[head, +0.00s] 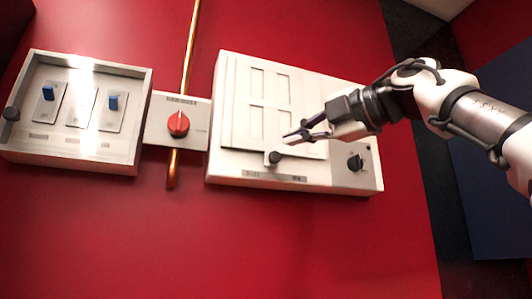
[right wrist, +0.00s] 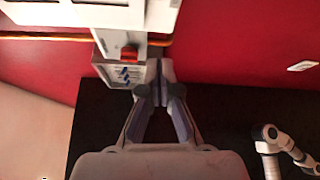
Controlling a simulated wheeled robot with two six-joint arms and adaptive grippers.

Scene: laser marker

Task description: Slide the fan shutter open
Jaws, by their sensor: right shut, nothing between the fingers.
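The fan shutter (head: 238,110) is a pale flat panel with rectangular slots on a white wall box (head: 225,170). The slots look pale, and I cannot tell whether they are covered. A dark round knob (head: 275,157) sticks out at the panel's lower edge. My right gripper (head: 290,137) is shut and empty, just above and to the right of the knob in the head view, apparently apart from it. In the right wrist view the fingertips (right wrist: 160,70) are together with nothing between them. My left gripper is not in view.
A dark rotary knob (head: 355,162) sits at the box's lower right. To the left are a red dial (head: 178,124) on a copper pipe (head: 190,45) and a framed box (head: 140,110) with blue switches. The red wall below is clear.

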